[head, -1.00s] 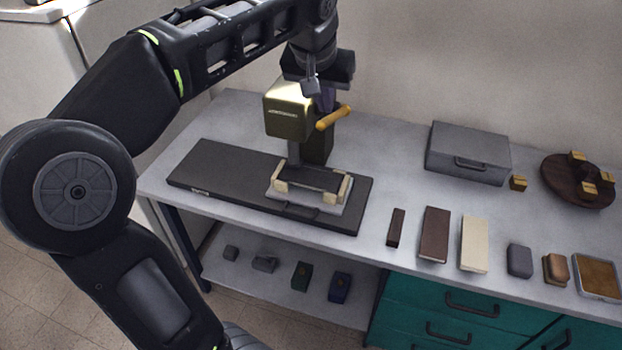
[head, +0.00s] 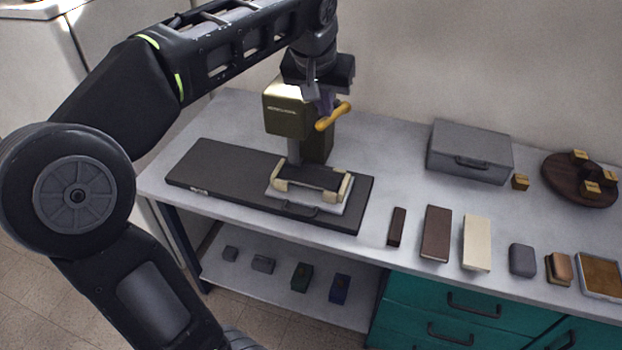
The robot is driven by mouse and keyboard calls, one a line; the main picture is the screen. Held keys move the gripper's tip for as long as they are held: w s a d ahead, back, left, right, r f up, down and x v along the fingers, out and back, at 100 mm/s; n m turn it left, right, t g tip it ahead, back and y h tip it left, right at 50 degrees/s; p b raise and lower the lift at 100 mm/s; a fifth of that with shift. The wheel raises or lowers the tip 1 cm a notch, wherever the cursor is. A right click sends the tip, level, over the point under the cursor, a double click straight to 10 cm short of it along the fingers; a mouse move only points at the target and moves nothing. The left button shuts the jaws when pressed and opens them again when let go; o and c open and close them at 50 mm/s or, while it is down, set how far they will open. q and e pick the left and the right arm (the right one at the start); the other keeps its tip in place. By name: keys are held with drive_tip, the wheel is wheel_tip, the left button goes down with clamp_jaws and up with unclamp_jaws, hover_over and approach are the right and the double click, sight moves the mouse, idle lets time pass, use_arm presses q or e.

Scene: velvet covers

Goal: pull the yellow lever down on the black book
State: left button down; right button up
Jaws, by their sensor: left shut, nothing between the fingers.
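The yellow lever (head: 333,116) sticks out at the right side of the olive press head (head: 287,112) and slants up to the right. The black book (head: 322,179) lies flat in a pale frame (head: 307,202) under the press head, on a dark base plate (head: 220,170). My left gripper (head: 312,92) is shut and empty, pointing down just above and behind the lever's inner end. I cannot tell whether it touches the lever. My right gripper is not in view.
A grey case (head: 469,152) and a round dark stand (head: 580,180) with brass blocks stand at the back right. A dark brown block (head: 436,233), a cream block (head: 477,243) and smaller pieces line the front edge. Bare table lies right of the press.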

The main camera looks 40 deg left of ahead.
sight(323, 119)
use_arm(q)
drive_tip(key=shift+s+d+f+b, duration=0.1)
drive_tip(key=shift+s+f+b, duration=0.15)
drive_tip(key=shift+f+b, duration=0.45)
drive_tip(key=shift+s+d+f+b, duration=0.1)
drive_tip(key=shift+s+f+b, duration=0.1)
drive_tip(key=shift+f+b, duration=0.5)
drive_tip(key=shift+s+f+b, duration=0.15)
drive_tip(key=shift+f+b, duration=0.55)
drive_tip(key=shift+f, duration=0.05)
drive_tip(key=shift+s+f+b, duration=0.1)
drive_tip(key=shift+f+b, duration=0.55)
drive_tip(key=shift+f, duration=0.05)
wheel_tip(323, 119, down, 3)
drive_tip(key=shift+r+b, duration=0.1)
drive_tip(key=shift+b, duration=1.15)
drive_tip(key=shift+w+f+b, duration=0.2)
drive_tip(key=shift+f+b, duration=0.9)
drive_tip(key=shift+f, duration=0.35)
